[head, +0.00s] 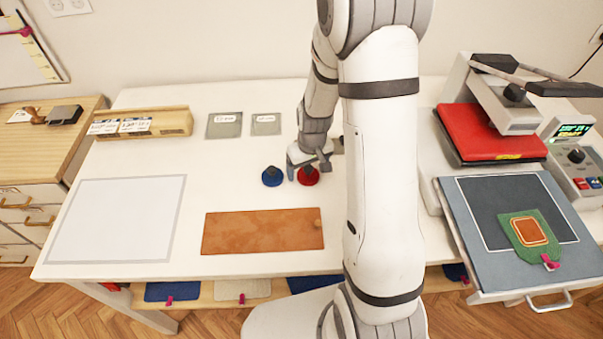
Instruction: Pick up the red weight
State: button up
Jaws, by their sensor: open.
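The red weight (308,178) is a small round red disc with a dark knob, standing on the white table behind the brown leather piece. My gripper (308,166) is right at the red weight, with its fingers low around or just above the knob. The gripper is open; whether the fingers touch the knob is too small to tell. A blue weight (272,177) of similar shape stands just left of the red one, close to my gripper's left finger.
A brown leather piece (262,232) lies in front of the weights. A white sheet (117,220) lies at the left, and two grey labelled plates (224,125) and a wooden holder (160,123) at the back. A red-topped heat press (495,130) stands at the right.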

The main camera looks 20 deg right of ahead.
jog(key=shift+c, duration=0.4)
jog(key=c, duration=1.2)
jog(key=shift+c, duration=0.2)
